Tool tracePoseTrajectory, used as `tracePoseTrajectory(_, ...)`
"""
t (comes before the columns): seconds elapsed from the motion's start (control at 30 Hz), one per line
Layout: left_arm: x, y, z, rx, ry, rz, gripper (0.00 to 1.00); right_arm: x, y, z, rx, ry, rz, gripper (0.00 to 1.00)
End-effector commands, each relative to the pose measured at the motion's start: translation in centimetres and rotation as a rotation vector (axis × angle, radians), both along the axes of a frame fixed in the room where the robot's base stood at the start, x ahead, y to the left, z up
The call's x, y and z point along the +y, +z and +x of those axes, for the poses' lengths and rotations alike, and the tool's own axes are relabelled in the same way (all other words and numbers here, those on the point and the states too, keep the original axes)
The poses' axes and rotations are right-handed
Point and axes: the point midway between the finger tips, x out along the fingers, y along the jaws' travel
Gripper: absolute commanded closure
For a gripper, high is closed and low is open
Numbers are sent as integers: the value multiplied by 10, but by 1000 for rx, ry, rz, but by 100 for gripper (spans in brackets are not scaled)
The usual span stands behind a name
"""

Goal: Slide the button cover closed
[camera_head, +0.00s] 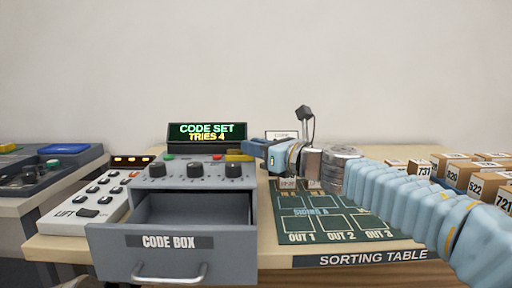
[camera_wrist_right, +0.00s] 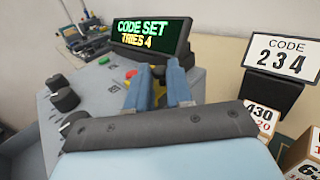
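The grey code box (camera_head: 153,181) stands on the table with its drawer (camera_head: 170,240) pulled out and empty. On its top are a green button (camera_head: 169,157), a red button (camera_head: 217,157) and a yellow piece (camera_head: 238,157) that may be the button cover. My right gripper (camera_head: 250,147) reaches in from the right, just above the yellow piece; whether they touch I cannot tell. In the right wrist view its blue fingers (camera_wrist_right: 160,80) are apart, close to the red button (camera_wrist_right: 131,73), and hide part of the panel.
A display (camera_head: 207,132) reading "CODE SET TRIES 4" stands behind the box. A white LIFT panel (camera_head: 92,202) is at left. Metal cans (camera_head: 312,163), a green sorting mat (camera_head: 345,225) and numbered boxes (camera_head: 455,168) are at right. A card reading 234 (camera_wrist_right: 290,57) shows in the wrist view.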

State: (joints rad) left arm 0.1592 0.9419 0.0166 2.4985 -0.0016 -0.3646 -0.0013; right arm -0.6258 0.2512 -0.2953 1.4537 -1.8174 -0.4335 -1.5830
Motion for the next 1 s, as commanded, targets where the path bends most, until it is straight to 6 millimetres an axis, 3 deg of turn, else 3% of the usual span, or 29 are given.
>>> tracePoseTrajectory(0.1, 0, 0, 0, 0, 0, 0, 100, 0, 0, 0, 0, 0, 0, 100)
tracePoseTrajectory(0.37, 0, 0, 0, 0, 0, 0, 100, 0, 0, 0, 0, 0, 0, 100)
tracePoseTrajectory(0.6, 0, 1, 0, 0, 0, 0, 100, 24, 0, 0, 1, 2, 1, 100)
tracePoseTrajectory(0.83, 0, 1, 0, 1, 0, -1, 100, 25, 0, 0, 1, 0, 1, 100)
tracePoseTrajectory(0.87, 0, 1, 0, 1, 0, -1, 100, 25, 0, 0, 1, 0, 1, 78)
tracePoseTrajectory(1.0, 0, 1, 0, 1, 0, -1, 100, 25, 0, 0, 1, 0, 1, 57)
